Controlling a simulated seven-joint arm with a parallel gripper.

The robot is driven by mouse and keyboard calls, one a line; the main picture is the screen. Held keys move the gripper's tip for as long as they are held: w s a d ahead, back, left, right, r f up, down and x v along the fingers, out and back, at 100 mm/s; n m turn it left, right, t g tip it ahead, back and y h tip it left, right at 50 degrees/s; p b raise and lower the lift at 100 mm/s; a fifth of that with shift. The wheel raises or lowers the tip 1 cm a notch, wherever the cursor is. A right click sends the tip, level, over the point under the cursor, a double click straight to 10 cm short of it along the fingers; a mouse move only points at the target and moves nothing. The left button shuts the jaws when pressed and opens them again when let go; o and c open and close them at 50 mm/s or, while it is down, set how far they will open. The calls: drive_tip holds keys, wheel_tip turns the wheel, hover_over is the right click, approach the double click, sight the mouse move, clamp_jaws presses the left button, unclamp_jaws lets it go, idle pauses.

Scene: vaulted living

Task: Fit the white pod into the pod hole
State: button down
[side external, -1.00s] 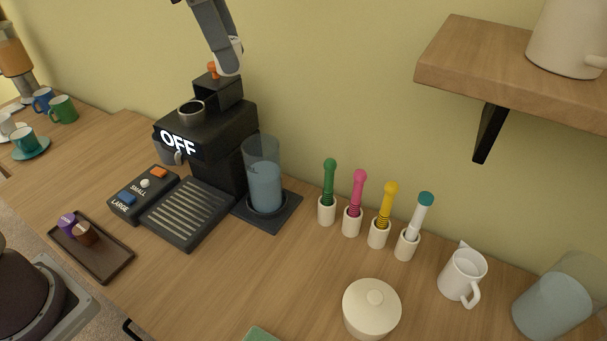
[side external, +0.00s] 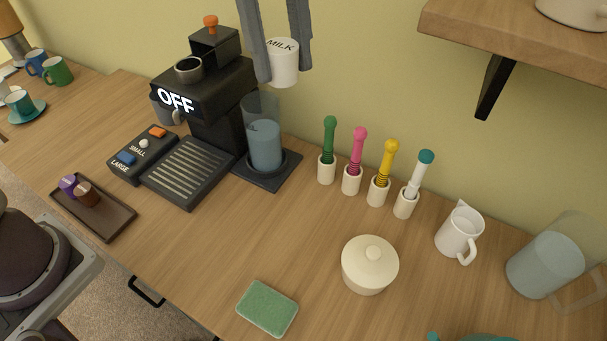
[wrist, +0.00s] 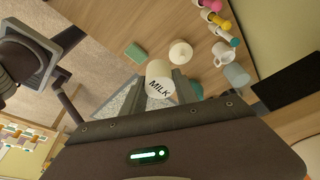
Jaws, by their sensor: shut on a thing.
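The white pod (side external: 285,66), marked MILK, is held between the two grey fingers of my gripper (side external: 285,74). In the side external view it hangs in the air to the right of the black coffee machine (side external: 219,122), higher than the water tank. The pod hole appears to be the round ring opening (side external: 188,66) on top of the machine, left of my gripper and apart from the pod. The machine's display reads OFF.
A water tank (side external: 264,146) stands at the machine's right, below my gripper. An orange-knobbed block (side external: 213,43) rises behind the ring. A wooden shelf (side external: 540,45) juts out at upper right. A small tray (side external: 108,220) holds purple and brown pods.

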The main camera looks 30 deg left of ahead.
wheel_tip(320, 180, down, 35)
drive_tip(key=shift+f, duration=0.1)
drive_tip(key=c, duration=0.9)
unclamp_jaws()
drive_tip(key=shift+c, duration=0.2)
